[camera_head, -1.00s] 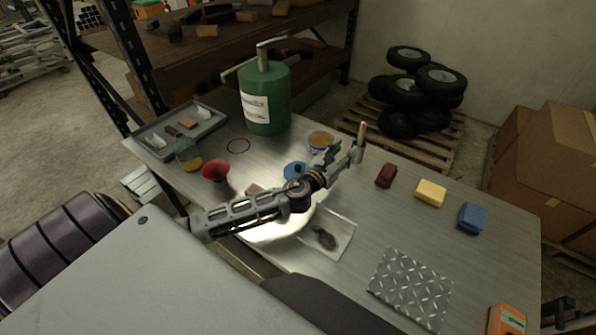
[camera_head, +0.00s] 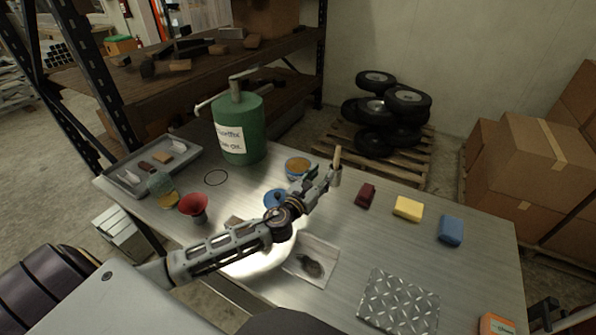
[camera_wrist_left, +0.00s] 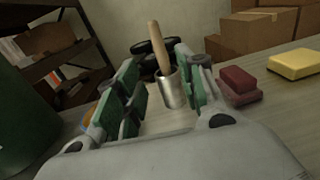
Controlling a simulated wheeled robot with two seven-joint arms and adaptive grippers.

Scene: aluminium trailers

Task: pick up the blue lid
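The blue lid (camera_head: 274,197) lies on the metal table in the head view, just behind my left arm, which hides part of it. My left gripper (camera_head: 326,180) is past the lid, to its right and slightly above the table. In the left wrist view its green-padded fingers (camera_wrist_left: 158,85) are apart. A metal cup with a wooden handle (camera_wrist_left: 171,90) shows between and beyond them, nearer the right finger; I cannot tell whether they touch. The lid is not seen in the wrist view. My right gripper is not in view.
A green canister (camera_head: 240,133), an amber-topped tin (camera_head: 297,168) and a red funnel (camera_head: 194,208) stand near the lid. Dark red (camera_head: 366,195), yellow (camera_head: 408,209) and blue (camera_head: 451,230) blocks lie right. A grey tray (camera_head: 186,150) sits at the left.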

